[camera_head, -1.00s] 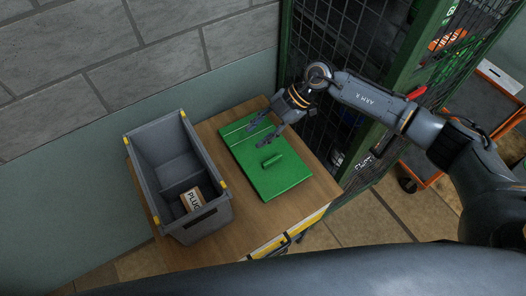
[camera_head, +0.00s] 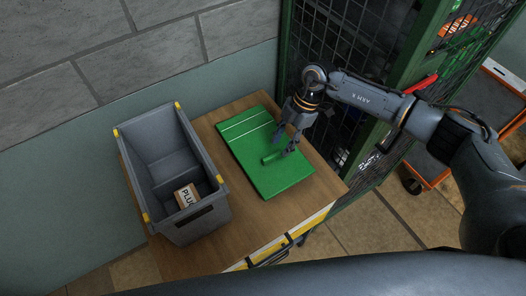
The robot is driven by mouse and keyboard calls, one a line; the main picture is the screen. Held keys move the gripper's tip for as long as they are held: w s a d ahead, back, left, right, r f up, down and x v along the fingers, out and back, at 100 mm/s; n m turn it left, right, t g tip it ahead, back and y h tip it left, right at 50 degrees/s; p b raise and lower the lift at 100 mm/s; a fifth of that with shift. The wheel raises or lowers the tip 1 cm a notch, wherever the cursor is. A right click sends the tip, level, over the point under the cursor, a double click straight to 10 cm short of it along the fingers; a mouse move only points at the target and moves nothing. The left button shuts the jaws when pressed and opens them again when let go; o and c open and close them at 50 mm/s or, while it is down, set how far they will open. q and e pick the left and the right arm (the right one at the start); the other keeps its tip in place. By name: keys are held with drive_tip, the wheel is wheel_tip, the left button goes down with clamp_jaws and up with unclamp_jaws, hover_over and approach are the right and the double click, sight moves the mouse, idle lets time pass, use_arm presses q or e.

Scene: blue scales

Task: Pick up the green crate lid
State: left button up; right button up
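The green crate lid (camera_head: 270,182) lies flat on the wooden cabinet top, right of the grey crate. It has a raised green handle (camera_head: 272,158) near its middle and pale lines across its far part. My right gripper (camera_head: 283,149) points down over the lid, with its fingers apart at the right end of the handle. I cannot tell whether the fingers touch the handle or the lid. My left gripper is not in view.
The open grey crate (camera_head: 206,222) with yellow corner pieces stands on the wooden cabinet (camera_head: 309,205), left of the lid. A box marked "PLUG" (camera_head: 187,195) lies inside it. A green-framed mesh cage (camera_head: 335,45) stands close behind on the right.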

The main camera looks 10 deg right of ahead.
sight(273, 155)
drive_tip(key=b+x, duration=0.4)
drive_tip(key=x, duration=0.1)
drive_tip(key=shift+w+a+r, duration=0.1)
drive_tip(key=shift+w+a, duration=0.15)
drive_tip(key=shift+a, duration=0.05)
drive_tip(key=shift+r, duration=0.1)
drive_tip(key=shift+c, duration=0.2)
clamp_jaws()
